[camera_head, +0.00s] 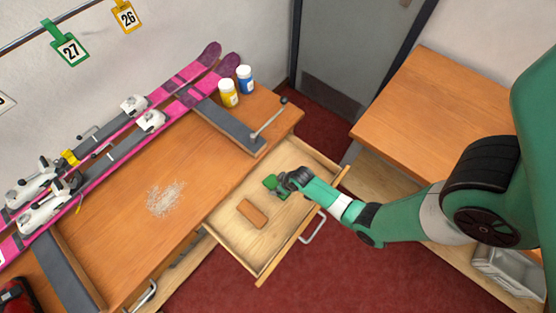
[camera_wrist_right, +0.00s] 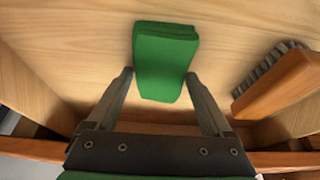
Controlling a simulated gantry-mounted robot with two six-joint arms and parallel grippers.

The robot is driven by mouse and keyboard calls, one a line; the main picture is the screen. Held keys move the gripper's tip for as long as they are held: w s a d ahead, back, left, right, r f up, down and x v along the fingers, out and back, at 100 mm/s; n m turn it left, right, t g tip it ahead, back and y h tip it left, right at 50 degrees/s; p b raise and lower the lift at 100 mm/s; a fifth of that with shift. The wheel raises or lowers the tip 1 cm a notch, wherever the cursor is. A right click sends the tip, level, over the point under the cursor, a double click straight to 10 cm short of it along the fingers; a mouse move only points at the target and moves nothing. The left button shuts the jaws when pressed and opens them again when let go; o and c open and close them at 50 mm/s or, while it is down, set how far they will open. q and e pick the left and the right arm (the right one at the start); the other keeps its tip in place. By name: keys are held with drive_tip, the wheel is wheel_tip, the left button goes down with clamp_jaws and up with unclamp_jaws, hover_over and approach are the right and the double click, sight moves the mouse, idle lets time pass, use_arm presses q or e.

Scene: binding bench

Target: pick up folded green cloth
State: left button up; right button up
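The folded green cloth (camera_head: 271,183) lies in the open wooden drawer (camera_head: 262,262), partly hidden by my right gripper in the head view. In the right wrist view the cloth (camera_wrist_right: 166,60) is a green folded block on the drawer's pale floor. My right gripper (camera_head: 283,182) reaches into the drawer from the right. In the right wrist view its two fingers (camera_wrist_right: 159,75) are spread apart, one on each side of the cloth's near part. A small gap shows at the left finger; whether the right one touches is unclear. My left gripper is out of view.
An orange-brown brush (camera_head: 252,213) lies in the drawer near the cloth; its bristles show in the right wrist view (camera_wrist_right: 270,68). Pink skis (camera_head: 190,75), a yellow bottle (camera_head: 228,93) and a blue-labelled bottle (camera_head: 245,80) are on the bench. Drawer walls surround the gripper.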

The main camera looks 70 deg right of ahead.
drive_tip(key=c, duration=0.6)
drive_tip(key=shift+r+p, duration=0.5)
drive_tip(key=shift+r, duration=0.1)
wheel_tip(320, 180, up, 3)
drive_tip(key=shift+r+p, duration=0.1)
drive_tip(key=shift+p, duration=1.15)
drive_tip(key=s+a+r+p, duration=0.2)
drive_tip(key=s+a+r, duration=0.1)
drive_tip(key=s+a+r+p, duration=0.2)
drive_tip(key=s+a+p, duration=0.1)
drive_tip(key=a, duration=0.1)
drive_tip(key=s+a+r+p, duration=0.3)
drive_tip(key=shift+a+r, duration=0.3)
drive_tip(key=shift+a, duration=0.05)
